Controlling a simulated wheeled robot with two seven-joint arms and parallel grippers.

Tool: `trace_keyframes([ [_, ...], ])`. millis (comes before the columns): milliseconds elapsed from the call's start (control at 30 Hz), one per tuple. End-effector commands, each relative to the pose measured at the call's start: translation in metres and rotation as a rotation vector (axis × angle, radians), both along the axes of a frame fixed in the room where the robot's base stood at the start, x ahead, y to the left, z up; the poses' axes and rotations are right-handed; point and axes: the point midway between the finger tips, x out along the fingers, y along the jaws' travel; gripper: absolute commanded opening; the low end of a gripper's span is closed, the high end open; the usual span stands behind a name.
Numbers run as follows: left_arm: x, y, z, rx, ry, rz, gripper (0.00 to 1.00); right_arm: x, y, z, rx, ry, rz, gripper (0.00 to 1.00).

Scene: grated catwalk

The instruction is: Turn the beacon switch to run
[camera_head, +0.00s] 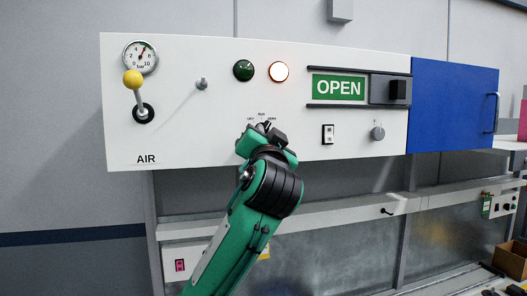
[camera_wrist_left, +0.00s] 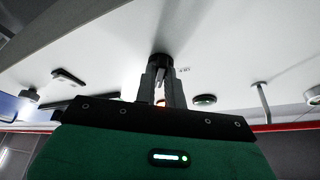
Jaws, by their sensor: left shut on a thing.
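The beacon switch is a small dark rotary knob on the white panel (camera_head: 210,130), under small lettering (camera_head: 262,115) that includes RUN at the top. In the head view my left gripper (camera_head: 264,131) covers the knob, so its pointer is hidden. In the left wrist view the black knob (camera_wrist_left: 161,61) sits between the two grey fingertips of my left gripper (camera_wrist_left: 162,76), which is shut on it. Which mark the knob points to cannot be told. My right gripper is not in view.
Above the switch are a dark green lamp (camera_head: 244,70) and a lit white lamp with an orange rim (camera_head: 279,72). A yellow-knobbed lever (camera_head: 134,80) stands out at the left. A sliding OPEN sign (camera_head: 338,87) and a grey knob (camera_head: 377,133) lie right.

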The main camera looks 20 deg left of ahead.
Motion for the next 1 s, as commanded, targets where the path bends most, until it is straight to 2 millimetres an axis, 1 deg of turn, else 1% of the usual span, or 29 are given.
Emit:
trace_keyframes([
  [33, 0.0, -0.002, -0.01, -0.034, -0.019, -0.004, 0.0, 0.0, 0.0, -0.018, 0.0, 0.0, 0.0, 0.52],
  [100, 0.001, -0.003, -0.011, -0.083, -0.051, -0.004, 0.0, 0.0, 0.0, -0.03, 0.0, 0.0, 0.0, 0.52],
  [300, 0.002, -0.004, -0.01, -0.221, -0.145, -0.004, 0.0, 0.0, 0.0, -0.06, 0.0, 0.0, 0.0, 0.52],
  [400, 0.003, -0.005, -0.009, -0.282, -0.186, -0.003, 0.0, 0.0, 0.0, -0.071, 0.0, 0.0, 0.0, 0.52],
  [500, 0.003, -0.005, -0.008, -0.338, -0.224, -0.002, 0.0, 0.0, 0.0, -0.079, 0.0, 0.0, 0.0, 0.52],
  [700, 0.003, -0.006, -0.006, -0.419, -0.279, -0.002, 0.0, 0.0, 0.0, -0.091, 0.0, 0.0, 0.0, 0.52],
  [1000, 0.004, -0.006, -0.004, -0.469, -0.314, 0.0, 0.0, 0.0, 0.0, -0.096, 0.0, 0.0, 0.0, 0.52],
])
